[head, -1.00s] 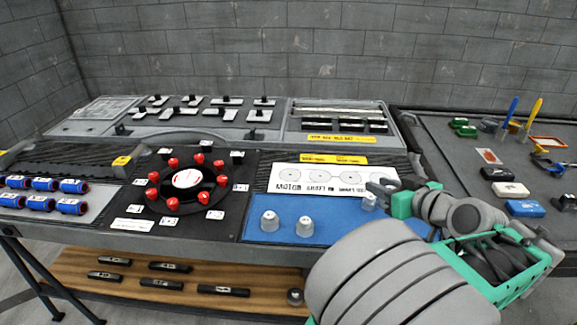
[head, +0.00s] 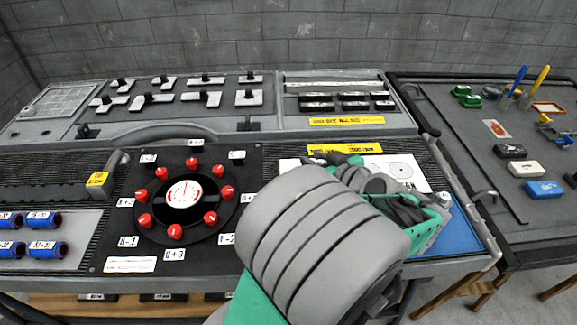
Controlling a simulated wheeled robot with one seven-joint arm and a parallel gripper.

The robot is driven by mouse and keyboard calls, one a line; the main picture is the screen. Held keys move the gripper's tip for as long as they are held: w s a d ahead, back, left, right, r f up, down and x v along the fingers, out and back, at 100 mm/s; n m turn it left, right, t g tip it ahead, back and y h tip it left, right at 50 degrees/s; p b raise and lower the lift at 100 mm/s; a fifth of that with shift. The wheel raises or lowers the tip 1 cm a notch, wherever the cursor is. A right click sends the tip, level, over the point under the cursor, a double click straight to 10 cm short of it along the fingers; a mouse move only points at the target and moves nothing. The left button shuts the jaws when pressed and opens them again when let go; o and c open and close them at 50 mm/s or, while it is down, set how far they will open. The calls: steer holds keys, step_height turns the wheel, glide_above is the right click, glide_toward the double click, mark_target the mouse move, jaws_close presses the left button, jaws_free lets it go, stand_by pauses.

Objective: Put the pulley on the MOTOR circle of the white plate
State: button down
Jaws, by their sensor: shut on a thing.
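The white plate (head: 428,182) lies on the table behind the blue mat. Its right circle shows, and my arm covers most of the rest, including the left circle that has the MOTOR lettering below it in the earlier view. My gripper (head: 322,156) is over the left part of the plate. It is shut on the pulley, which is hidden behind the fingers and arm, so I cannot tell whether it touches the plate.
A black dial panel (head: 133,205) with several red knobs lies left of my arm. A yellow label (head: 345,148) is behind the plate. The grey console (head: 235,123) rises at the back. A dark side table (head: 470,150) holding tools stands at right.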

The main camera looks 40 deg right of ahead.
steer(key=shift+d, duration=0.15)
steer(key=w+d+f, duration=0.2)
steer(key=w+f, duration=0.1)
steer(key=w, duration=0.1)
steer(key=w+d+f+p, duration=0.1)
steer(key=w+d+f, duration=0.1)
steer(key=w+f, duration=0.1)
steer(key=w+d+f, duration=0.2)
steer(key=w+f, duration=0.1)
steer(key=w, duration=0.1)
steer(key=shift+w+f+p, duration=0.2)
steer(key=shift+w+p, duration=0.15)
step_height(320, 180, down, 3)
steer(key=shift+w+r+p, duration=0.1)
steer(key=shift+r+p, duration=0.1)
steer(key=shift+p, duration=0.15)
steer(key=shift+f, duration=0.3)
steer(key=shift+f, duration=0.1)
steer(key=shift+f+b, duration=0.15)
steer(key=shift+b, duration=0.15)
steer(key=c, duration=1.1)
jaws_free()
